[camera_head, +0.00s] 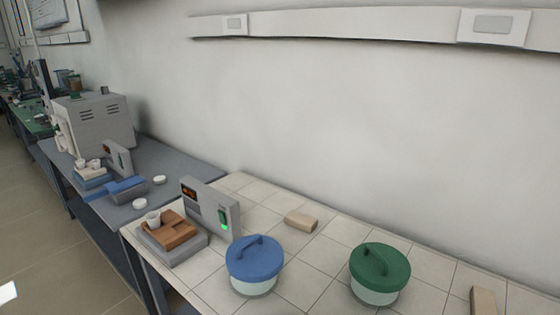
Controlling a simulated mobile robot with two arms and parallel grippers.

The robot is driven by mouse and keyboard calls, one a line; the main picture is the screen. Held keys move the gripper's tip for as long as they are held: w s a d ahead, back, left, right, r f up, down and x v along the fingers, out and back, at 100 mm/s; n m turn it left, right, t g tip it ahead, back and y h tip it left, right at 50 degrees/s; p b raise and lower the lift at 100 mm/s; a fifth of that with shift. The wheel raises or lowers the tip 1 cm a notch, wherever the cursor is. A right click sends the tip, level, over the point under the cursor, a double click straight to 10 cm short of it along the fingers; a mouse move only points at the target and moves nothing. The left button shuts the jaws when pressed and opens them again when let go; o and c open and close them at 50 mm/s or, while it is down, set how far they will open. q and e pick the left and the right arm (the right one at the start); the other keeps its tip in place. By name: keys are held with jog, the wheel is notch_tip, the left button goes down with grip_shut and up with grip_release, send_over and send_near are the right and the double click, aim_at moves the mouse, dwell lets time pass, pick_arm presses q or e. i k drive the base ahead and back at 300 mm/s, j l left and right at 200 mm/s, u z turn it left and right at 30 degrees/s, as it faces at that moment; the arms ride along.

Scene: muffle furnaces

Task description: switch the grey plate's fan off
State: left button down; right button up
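The grey plate (182,258) lies on the white tiled bench, left of the blue-lidded pot. A brown block (172,232) and a small white cup (153,219) rest on it. Behind it stands a grey control box (205,200) with a small lit orange display (189,194). A switch (223,220) on the box's right part is dark green above and glows bright green at its lower end. I cannot read the display. Neither of my grippers is in view.
A blue-lidded pot (255,262) stands close right of the box; a green-lidded pot (380,270) stands further right. Beige blocks (301,222) lie on the tiles. A similar smaller box (117,156) and blue plate (91,179) stand on the grey-blue bench, before a grey furnace (97,122).

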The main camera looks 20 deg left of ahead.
aim_at(222, 218)
jog(key=u, duration=1.3)
